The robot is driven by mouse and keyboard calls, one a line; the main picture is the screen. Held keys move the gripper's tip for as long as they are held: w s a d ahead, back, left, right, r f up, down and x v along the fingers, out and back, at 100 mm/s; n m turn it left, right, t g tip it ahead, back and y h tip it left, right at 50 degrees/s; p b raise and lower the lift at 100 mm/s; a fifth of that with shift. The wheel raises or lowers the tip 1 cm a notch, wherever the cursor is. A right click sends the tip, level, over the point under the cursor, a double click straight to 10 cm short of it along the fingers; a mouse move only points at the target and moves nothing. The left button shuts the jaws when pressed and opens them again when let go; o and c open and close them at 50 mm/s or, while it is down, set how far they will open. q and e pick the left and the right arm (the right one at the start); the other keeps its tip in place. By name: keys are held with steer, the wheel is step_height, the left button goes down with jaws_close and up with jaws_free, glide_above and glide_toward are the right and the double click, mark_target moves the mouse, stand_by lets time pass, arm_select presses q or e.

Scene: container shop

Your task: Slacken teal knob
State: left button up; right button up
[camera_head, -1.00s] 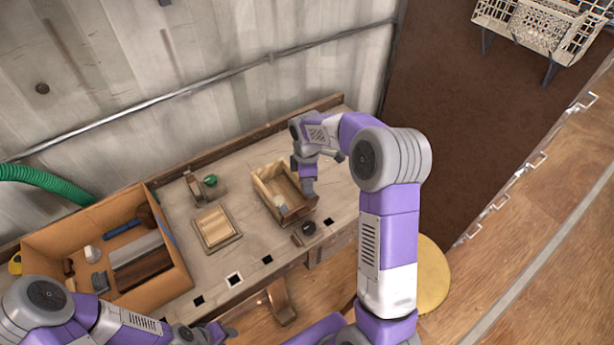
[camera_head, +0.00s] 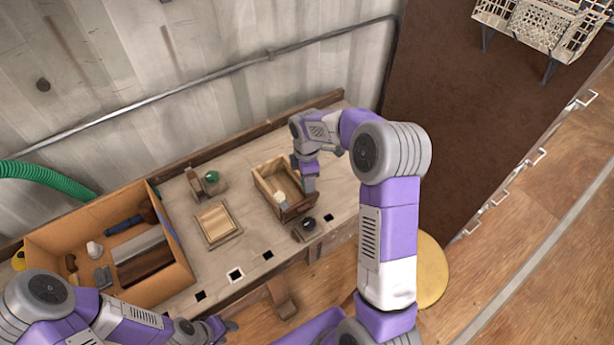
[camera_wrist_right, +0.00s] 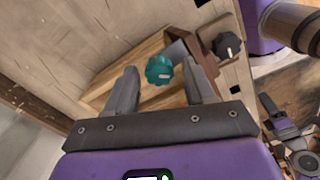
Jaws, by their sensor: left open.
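The teal knob (camera_wrist_right: 159,70) shows in the right wrist view, round and ridged, with a pale mark. It sits between the fingertips of my right gripper (camera_wrist_right: 160,82), which is open, with a finger on each side; I see no clear contact. A wooden box (camera_head: 262,190) stands on the bench, and my right gripper (camera_head: 309,190) points down at its right end in the head view, where I cannot make out the teal knob. My left gripper (camera_head: 222,326) is open and empty near the bench's front.
A black knob (camera_wrist_right: 228,46) on a wooden block stands beside the box; it also shows in the head view (camera_head: 308,224). A wooden tray (camera_head: 217,224) and a large orange bin (camera_head: 165,288) with several items are to the left.

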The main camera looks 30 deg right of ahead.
step_height(320, 180, up, 8)
steer(key=shift+f+p, duration=0.15)
steer(key=shift+p, duration=0.65)
stand_by(0.3)
